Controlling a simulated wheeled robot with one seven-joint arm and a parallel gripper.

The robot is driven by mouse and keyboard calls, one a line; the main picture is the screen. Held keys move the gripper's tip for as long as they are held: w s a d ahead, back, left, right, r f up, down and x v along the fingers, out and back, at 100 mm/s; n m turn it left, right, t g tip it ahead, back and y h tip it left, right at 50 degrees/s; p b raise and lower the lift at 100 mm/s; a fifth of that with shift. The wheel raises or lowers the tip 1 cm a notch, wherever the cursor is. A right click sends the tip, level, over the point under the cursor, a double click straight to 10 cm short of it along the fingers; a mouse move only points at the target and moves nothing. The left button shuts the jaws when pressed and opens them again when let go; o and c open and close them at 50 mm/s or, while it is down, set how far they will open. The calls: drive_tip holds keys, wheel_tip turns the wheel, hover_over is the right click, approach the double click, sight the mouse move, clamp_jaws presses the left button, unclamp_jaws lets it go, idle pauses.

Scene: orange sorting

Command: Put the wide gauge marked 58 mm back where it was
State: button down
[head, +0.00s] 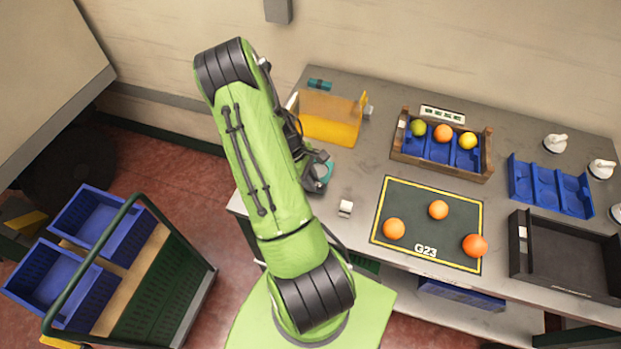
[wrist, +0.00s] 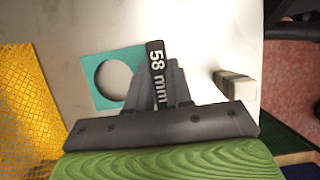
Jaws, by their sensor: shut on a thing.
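The wide gauge is a teal plate with a round hole (wrist: 99,95), and its black handle (wrist: 156,60) reads "58 mm". My gripper (wrist: 163,88) is shut on that handle in the wrist view, with the plate to the left of the fingers. In the head view my gripper (head: 316,160) is over the left end of the table, with part of the teal gauge (head: 324,173) showing beside it. My arm hides the rest. I cannot tell whether the plate touches the table.
A yellow bin (head: 330,128) stands just behind my gripper, with another teal item (head: 319,85) beyond it. A dark G23 mat (head: 410,218) with oranges and a wooden crate (head: 438,172) lie further right.

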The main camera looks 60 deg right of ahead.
drive_tip(key=shift+f+b, duration=0.45)
drive_tip(key=shift+f, duration=0.1)
idle(0.6)
drive_tip(key=c, duration=0.5)
unclamp_jaws()
drive_tip(key=shift+c, duration=0.2)
drive_tip(key=shift+r+p, duration=3.1)
drive_tip(key=shift+r, duration=1.05)
drive_tip(key=shift+f, duration=0.1)
drive_tip(key=shift+w, duration=0.1)
